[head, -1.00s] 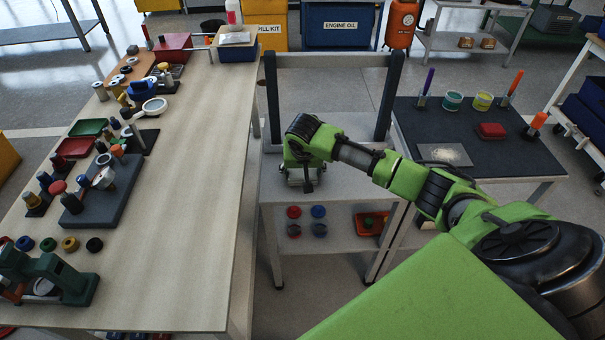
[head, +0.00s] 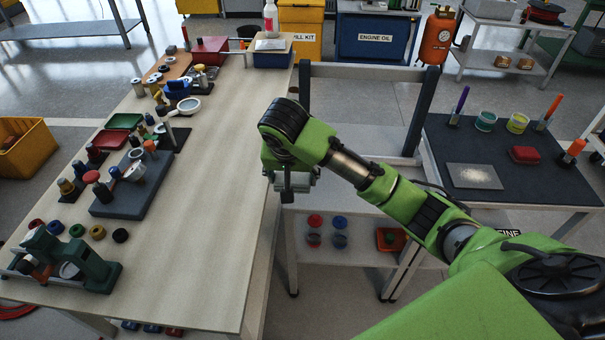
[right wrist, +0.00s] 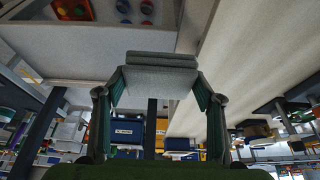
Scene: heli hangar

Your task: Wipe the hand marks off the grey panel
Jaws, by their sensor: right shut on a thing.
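The grey panel (head: 458,184) lies flat on the dark-topped table at right, with a pale, speckled smudge in its middle. My right gripper (head: 290,186) hangs over the left edge of the white cart, close to the wooden bench, well left of the panel. In the right wrist view my right gripper (right wrist: 160,88) is shut on a grey folded pad (right wrist: 160,62), held between both fingers. In the head view the pad is mostly hidden below the wrist. My left gripper is not in view.
The white cart (head: 350,147) has dark uprights at its back and jars on its lower shelf. Around the panel stand a red block (head: 524,155), two tubs (head: 486,121) and upright markers (head: 459,104). The wooden bench (head: 215,190) holds many tools at left; its right half is clear.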

